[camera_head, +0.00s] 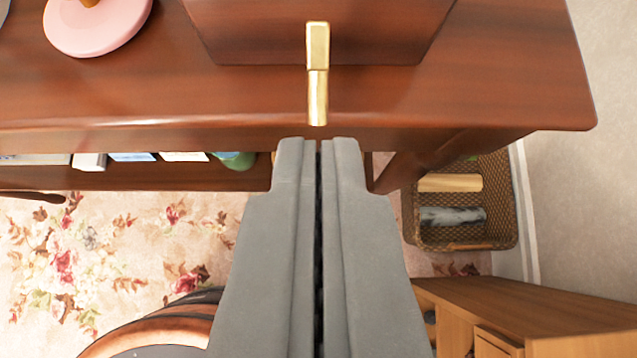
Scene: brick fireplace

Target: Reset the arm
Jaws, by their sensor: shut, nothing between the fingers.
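My gripper (318,145) is seen from behind, in the middle of the picture, pointing up toward the table. Its two grey fingers are shut side by side with nothing between them. Beyond the fingertips is a brass handle (318,50), which sticks out from a dark reddish wooden box (235,30) on the table. In the picture a small gap lies between the fingertips and the handle. I cannot tell the true distance.
A polished wooden table (520,80) spans the top, with a pink round base (95,25) at upper left. Books (135,157) and a green item (235,160) sit beneath. A wicker basket (465,240) and wooden cabinet (530,310) stand right. Floral carpet (130,240) lies left.

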